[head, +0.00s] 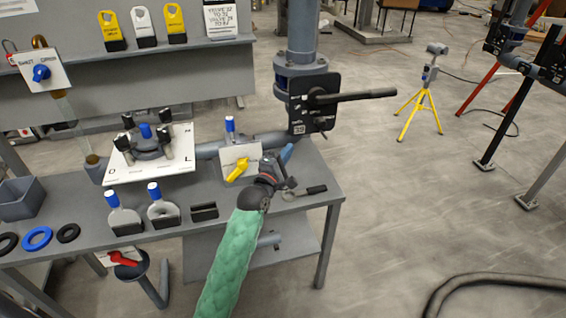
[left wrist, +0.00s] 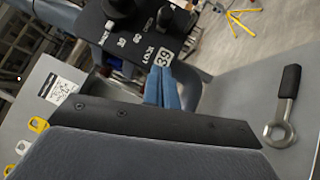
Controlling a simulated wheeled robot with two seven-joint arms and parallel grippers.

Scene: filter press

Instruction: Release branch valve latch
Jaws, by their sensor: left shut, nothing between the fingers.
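A small white plate (head: 227,155) with a yellow handle (head: 238,169) stands on the bench, with a blue-and-white capped post (head: 230,130) behind it. Right of it, a black plate marked 39 (head: 312,122) carries a long dark lever (head: 352,96) on a vertical pipe. The plate fills the top of the left wrist view (left wrist: 140,40). My left gripper (head: 287,153) is shut and empty, its blue fingers just right of the yellow handle and below the black plate. In the left wrist view the fingers (left wrist: 162,88) point toward the 39 label; contact cannot be told. I cannot identify the latch.
A ring-ended wrench (head: 306,191) lies near the bench's right end, right of my gripper.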

